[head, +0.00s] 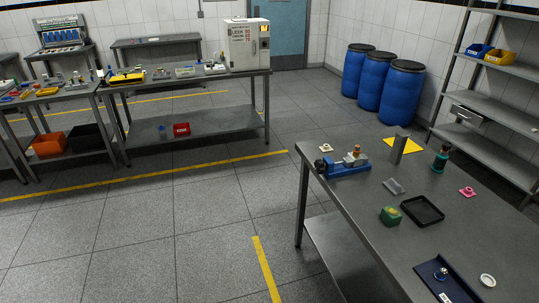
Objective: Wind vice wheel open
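A small blue vice (347,170) stands near the far left corner of the grey metal table on the right. A dark round part at its left end looks like the vice wheel (320,165). Light grey jaw parts sit on top, with a small brown piece (357,149) upright among them. The vice is too small in the picture to tell how far apart its jaws are. Neither of my grippers is in view.
On the metal table (340,206) are a grey upright block (399,149), yellow sheet (414,146), dark green bottle-like object (440,160), green box (391,216), black tray (437,211) and navy mat (462,290). Blue barrels (402,92) and shelving stand behind. Open floor lies left.

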